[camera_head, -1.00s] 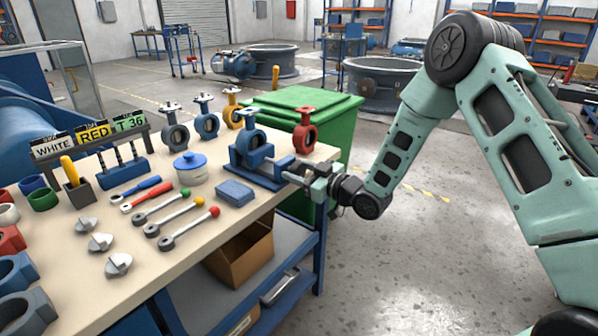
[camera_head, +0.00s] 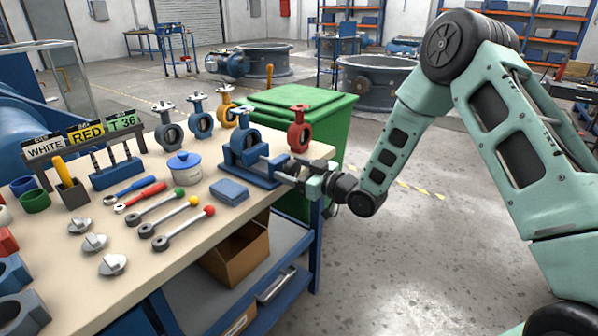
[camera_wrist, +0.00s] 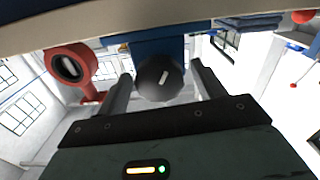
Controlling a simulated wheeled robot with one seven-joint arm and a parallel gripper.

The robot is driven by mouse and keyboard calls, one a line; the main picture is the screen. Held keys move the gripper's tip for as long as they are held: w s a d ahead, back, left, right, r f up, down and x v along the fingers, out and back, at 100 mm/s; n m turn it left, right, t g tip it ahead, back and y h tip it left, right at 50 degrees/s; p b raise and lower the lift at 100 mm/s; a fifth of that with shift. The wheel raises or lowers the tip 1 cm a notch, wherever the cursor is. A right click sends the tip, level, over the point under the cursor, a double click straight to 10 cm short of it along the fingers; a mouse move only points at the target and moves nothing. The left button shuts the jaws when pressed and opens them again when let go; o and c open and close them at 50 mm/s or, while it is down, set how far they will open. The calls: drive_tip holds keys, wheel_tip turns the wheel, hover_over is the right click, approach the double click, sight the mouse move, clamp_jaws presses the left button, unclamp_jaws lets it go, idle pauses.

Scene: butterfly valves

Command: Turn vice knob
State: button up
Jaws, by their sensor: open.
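The blue vice (camera_head: 262,178) stands at the right end of the workbench (camera_head: 185,232), with a blue butterfly valve (camera_head: 243,150) in it. In the wrist view the vice knob (camera_wrist: 158,80) is a dark round end with a light bar-shaped mark, in front of the blue vice body (camera_wrist: 150,48). My gripper (camera_head: 298,178) is at the vice's right end. In the wrist view its two fingers (camera_wrist: 163,88) are apart, one on each side of the knob, with gaps visible. Contact cannot be made out. The head view does not show the knob clearly.
A red valve (camera_head: 299,130) stands on the bench close behind my gripper; it also shows in the wrist view (camera_wrist: 72,68). A green bin (camera_head: 318,110) is behind the bench. A blue box (camera_head: 229,192) and several tools lie left of the vice. The floor at right is open.

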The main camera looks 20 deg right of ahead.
drive_tip(key=v, duration=1.7)
drive_tip(key=shift+s+b, duration=0.15)
drive_tip(key=shift+b, duration=0.2)
drive_tip(key=shift+d, duration=0.1)
drive_tip(key=s+a+g+h, duration=0.4)
drive_tip(key=a+g+h, duration=0.25)
drive_tip(key=a, duration=0.55)
drive_tip(key=s+a+r+g+h, duration=0.2)
drive_tip(key=s+g, duration=0.2)
drive_tip(key=s, duration=0.8)
drive_tip(key=s+a+r+g+h, duration=0.1)
drive_tip(key=s+a+r+g, duration=0.2)
drive_tip(key=s, duration=0.8)
wheel_tip(320, 180, up, 14)
drive_tip(key=s+g+p, duration=0.1)
drive_tip(key=p, duration=1.3)
drive_tip(key=shift+s+d+m, duration=0.2)
drive_tip(key=shift+d+m, duration=0.1)
